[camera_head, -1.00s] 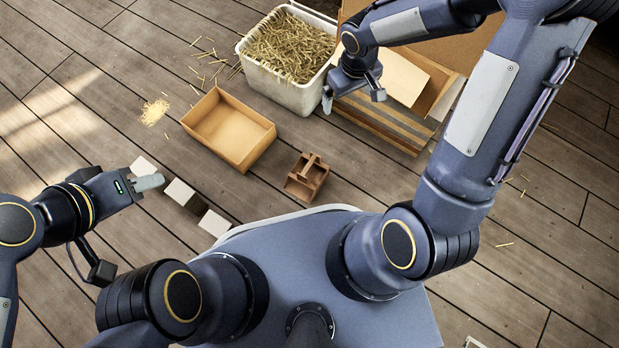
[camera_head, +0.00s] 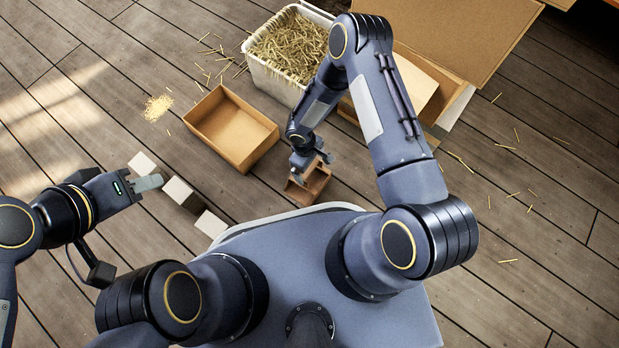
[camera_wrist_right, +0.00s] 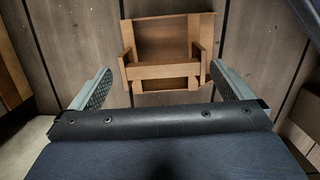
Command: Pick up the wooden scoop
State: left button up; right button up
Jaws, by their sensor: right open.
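The wooden scoop (camera_head: 309,187) is a small brown open box with a handle bar across it. It stands on the plank floor, partly hidden by my right gripper in the head view. In the right wrist view the scoop (camera_wrist_right: 168,50) lies ahead, its handle bar between the two fingers. My right gripper (camera_head: 313,168) is open just above the scoop, with a finger on either side and gaps to it in the wrist view (camera_wrist_right: 160,90). My left gripper (camera_head: 150,183) is at the left, away from the scoop, near white blocks; whether its fingers are apart is unclear.
An open cardboard tray (camera_head: 232,130) lies left of the scoop. A white bin (camera_head: 272,80) full of straw stands behind. A large cardboard box (camera_head: 455,45) is at the back right. White blocks (camera_head: 178,190) lie at the left. The floor at right is mostly clear.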

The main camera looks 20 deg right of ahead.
aim_at(310, 169)
jog(key=f, duration=0.1)
jog(key=f+b, duration=0.1)
jog(key=f, duration=0.1)
jog(key=f+b, duration=0.1)
jog(key=shift+s+d+f, duration=0.1)
jog(key=shift+s+f, duration=0.15)
jog(key=shift+s, duration=0.1)
jog(key=shift+r, duration=0.1)
jog(key=c, duration=0.7)
jog(key=shift+c, duration=0.2)
